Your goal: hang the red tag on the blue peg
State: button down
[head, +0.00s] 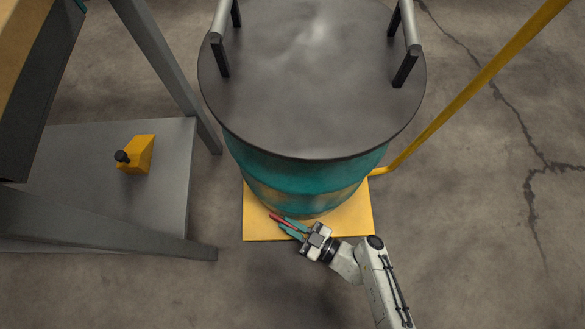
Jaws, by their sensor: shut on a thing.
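The red tag (279,219) shows as a thin red strip at the tips of my gripper (290,226). My gripper has teal fingers and is shut on the tag. It holds the tag low in front of the teal drum, over the front part of the yellow base plate as seen from above. I cannot tell whether the tag touches the drum or the plate. I do not see a blue peg in this view.
The teal drum (263,163) has a dark grey lid (310,110) with two rail handles. It stands on a yellow plate (262,232). A yellow pole (465,95) slants up right. A grey bench (70,160) with a yellow block (138,154) stands left. Floor at right is clear.

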jog(key=shift+w+d+f, duration=0.1)
jog(key=shift+w+f, duration=0.05)
jog(key=shift+f, duration=0.1)
jog(key=f+b, duration=0.1)
jog(key=f, duration=0.1)
jog(key=f+b, duration=0.1)
jog(key=shift+w+d+f+b, duration=0.15)
jog(key=shift+w+d+b, duration=0.1)
jog(key=shift+b, duration=0.1)
jog(key=shift+s, duration=0.1)
jog(key=c, duration=1.2)
grip_release()
jog(key=shift+o, duration=0.2)
jog(key=shift+f, duration=0.1)
